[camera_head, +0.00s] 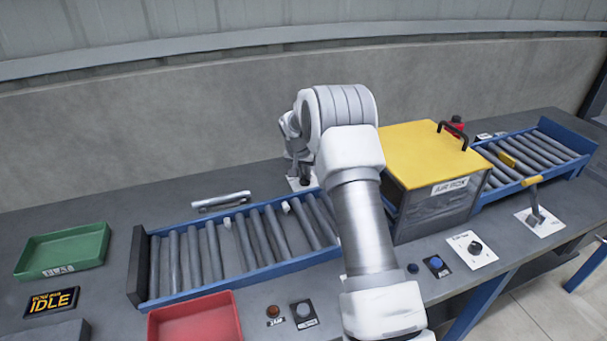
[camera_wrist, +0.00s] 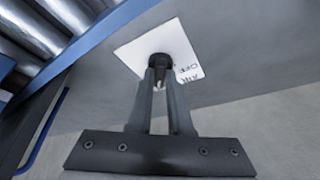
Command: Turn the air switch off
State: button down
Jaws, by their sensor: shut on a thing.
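The air switch is a dark knob (camera_wrist: 160,60) on a white plate (camera_wrist: 140,50) in the wrist view. The letters "AIR" and "OFF" show on the plate beside the knob. My gripper (camera_wrist: 161,74) has both fingers closed in on the knob, one on each side. The fingers hide part of the knob, so its exact turn angle cannot be told. In the head view my gripper (camera_head: 304,178) is down behind the roller conveyor, and a bit of the white plate (camera_head: 294,185) shows beneath it. My arm hides the rest.
The roller conveyor's blue rail (camera_head: 240,278) runs in front of the switch. A yellow-topped air box (camera_head: 425,152) stands to the right. A green tray (camera_head: 63,250) is at the left and a red tray (camera_head: 195,318) at the front.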

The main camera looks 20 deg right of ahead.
jog(key=n, duration=0.1)
jog(key=n+y, duration=0.1)
jog(key=n, duration=0.1)
jog(key=shift+s+d+n, duration=0.1)
jog(key=shift+d+n, duration=0.1)
jog(key=shift+n, duration=0.1)
jog(key=n, duration=0.1)
jog(key=n+y, duration=0.1)
jog(key=n, duration=0.1)
jog(key=n+y+p, duration=0.1)
jog(key=shift+d+t, duration=0.25)
jog(key=shift+t, duration=0.15)
jog(key=n+y, duration=0.1)
jog(key=n, duration=0.3)
jog(key=shift+d, duration=0.1)
jog(key=n+g+y, duration=0.1)
jog(key=n, duration=0.3)
jog(key=shift+d+y, duration=0.1)
jog(key=shift+y, duration=0.3)
jog(key=shift+n+g, duration=0.3)
jog(key=c, duration=0.8)
grip_release()
jog(key=shift+c, duration=0.2)
